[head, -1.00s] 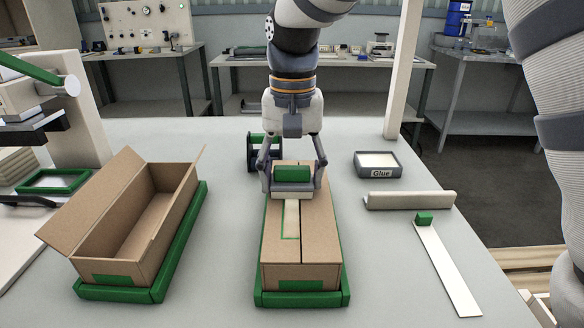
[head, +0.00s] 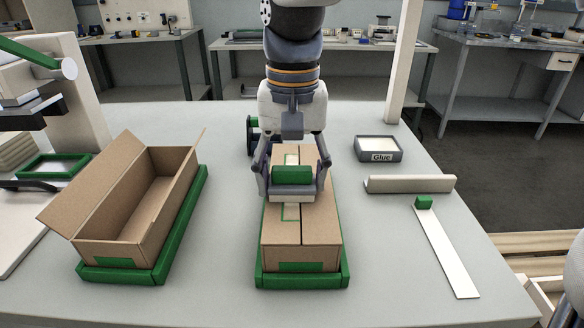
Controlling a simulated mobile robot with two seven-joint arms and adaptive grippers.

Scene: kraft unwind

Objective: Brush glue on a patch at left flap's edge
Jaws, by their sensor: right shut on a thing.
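A cardboard box (head: 320,220) with closed top flaps sits in a green tray (head: 303,281). My right gripper (head: 292,184) is above the box top, shut on a brush with a green block handle (head: 292,174), a grey body and a pale lower edge. The brush is over the flap seam, at or very near the surface; contact is hard to tell. The near end of a green-outlined patch (head: 290,219) shows in front of it on the left flap's edge. A pale area (head: 291,158) shows behind it. The brush hides the patch's middle. My left gripper is out of view.
An open box (head: 118,218) stands in another green tray at left. A grey glue tray (head: 380,156), a pale bar (head: 410,184) and a white strip with a green block (head: 447,255) are at right. The table front is clear.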

